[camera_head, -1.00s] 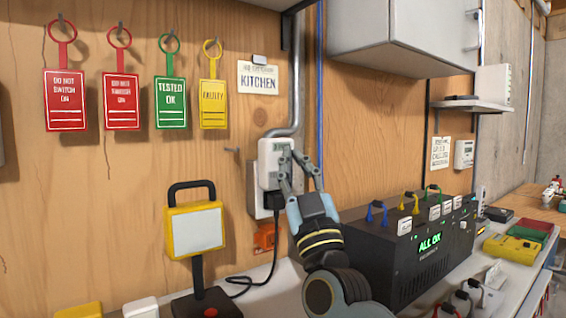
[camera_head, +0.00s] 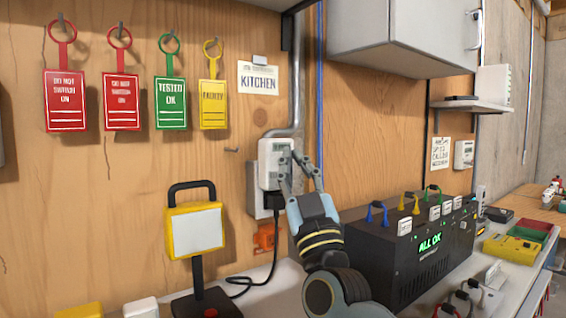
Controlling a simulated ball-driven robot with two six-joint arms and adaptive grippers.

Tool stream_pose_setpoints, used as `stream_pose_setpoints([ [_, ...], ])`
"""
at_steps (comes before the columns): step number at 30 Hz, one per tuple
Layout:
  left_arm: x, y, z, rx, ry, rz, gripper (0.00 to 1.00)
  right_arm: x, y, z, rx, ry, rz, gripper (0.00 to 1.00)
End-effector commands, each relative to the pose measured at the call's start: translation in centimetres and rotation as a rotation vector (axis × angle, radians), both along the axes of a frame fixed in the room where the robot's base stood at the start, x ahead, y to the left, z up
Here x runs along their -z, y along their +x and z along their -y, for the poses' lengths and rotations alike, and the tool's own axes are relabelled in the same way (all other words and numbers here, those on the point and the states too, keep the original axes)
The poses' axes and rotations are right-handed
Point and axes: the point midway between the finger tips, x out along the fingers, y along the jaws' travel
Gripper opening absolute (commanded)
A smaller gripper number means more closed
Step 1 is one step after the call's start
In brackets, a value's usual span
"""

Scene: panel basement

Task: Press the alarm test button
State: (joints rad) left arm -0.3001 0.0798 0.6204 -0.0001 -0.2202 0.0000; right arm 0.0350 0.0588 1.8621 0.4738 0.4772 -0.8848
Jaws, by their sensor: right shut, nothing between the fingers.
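I cannot make out a part labelled as an alarm test button. A white plug-in unit (camera_head: 270,150) with a small display sits on a socket on the wooden panel, and a black plug and cord hang below it. My right gripper (camera_head: 292,160) is shut and empty, at the right side of this unit. Its fingers hide part of the unit's front, and I cannot tell whether they touch it. A red button (camera_head: 211,313) shows on the dark base of the yellow work lamp at the bottom edge. My left gripper is not in view.
A black box (camera_head: 400,255) reading "ALL OK", with several coloured leads, stands right of my arm. The yellow lamp (camera_head: 195,230) stands left. Tags (camera_head: 121,100) hang above. A grey cabinet (camera_head: 395,35) overhangs at upper right. A white wall device (camera_head: 464,154) hangs farther right.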

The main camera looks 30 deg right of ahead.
Motion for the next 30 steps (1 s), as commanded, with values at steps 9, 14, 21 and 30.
stream_pose_setpoints([
  [9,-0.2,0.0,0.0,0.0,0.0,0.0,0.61,0.0,0.8,-0.1,-0.001,0.001,0.0,0.0],
  [14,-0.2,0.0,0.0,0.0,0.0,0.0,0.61,0.0,0.8,-0.1,-0.001,0.001,0.0,0.0],
  [21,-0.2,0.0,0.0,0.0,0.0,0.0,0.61,0.0,0.9,-0.1,-0.001,0.001,0.0,0.0],
  [30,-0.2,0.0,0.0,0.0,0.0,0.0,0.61,-0.1,1.2,-0.1,0.0,0.0,0.001,0.0],
])
